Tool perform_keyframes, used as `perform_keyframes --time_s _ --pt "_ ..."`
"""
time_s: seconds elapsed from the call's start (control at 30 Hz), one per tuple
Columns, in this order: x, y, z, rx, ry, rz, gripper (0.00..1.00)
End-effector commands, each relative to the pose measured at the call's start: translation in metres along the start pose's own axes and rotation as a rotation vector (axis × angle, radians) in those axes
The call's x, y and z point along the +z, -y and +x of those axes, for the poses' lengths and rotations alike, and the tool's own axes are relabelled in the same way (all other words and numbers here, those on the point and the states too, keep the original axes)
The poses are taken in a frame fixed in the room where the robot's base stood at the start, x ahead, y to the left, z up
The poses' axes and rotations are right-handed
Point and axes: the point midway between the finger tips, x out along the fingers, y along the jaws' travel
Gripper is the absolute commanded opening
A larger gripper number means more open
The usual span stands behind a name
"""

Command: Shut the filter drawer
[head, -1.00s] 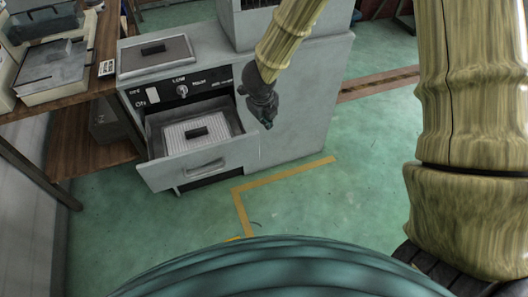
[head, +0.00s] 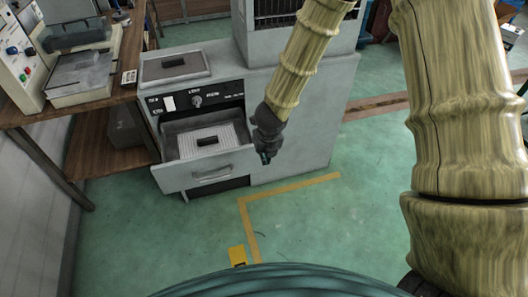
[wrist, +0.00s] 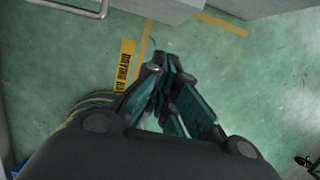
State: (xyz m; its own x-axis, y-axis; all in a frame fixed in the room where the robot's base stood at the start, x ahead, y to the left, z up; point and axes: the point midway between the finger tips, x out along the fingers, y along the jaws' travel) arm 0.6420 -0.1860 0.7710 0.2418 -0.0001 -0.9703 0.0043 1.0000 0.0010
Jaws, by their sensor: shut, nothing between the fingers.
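The filter drawer (head: 182,178) is pulled out of the front of a grey cabinet (head: 300,130) in the head view. Inside it lies a pale perforated tray with a dark handle (head: 208,141). My gripper (head: 265,157) is shut and empty, just right of the open drawer, pointing down. I cannot tell whether it touches the drawer. In the wrist view my fingers (wrist: 170,65) are together above the green floor. A metal handle (wrist: 85,6) shows at the top left there.
A control panel with a knob (head: 197,101) is above the drawer. A wooden bench (head: 110,105) with instruments stands to the left. Yellow tape (head: 290,187) and a yellow label (head: 237,255) mark the green floor. The floor before the drawer is clear.

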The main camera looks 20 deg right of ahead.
Motion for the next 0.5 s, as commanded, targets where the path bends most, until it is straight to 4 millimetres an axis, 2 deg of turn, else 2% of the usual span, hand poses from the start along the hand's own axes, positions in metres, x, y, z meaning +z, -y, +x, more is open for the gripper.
perform_keyframes --time_s 0.43,0.5 --pt "0.0 -0.002 0.057 0.0 -0.001 -0.003 0.0" --pt "0.008 -0.003 0.057 -0.001 0.002 -0.006 0.0"
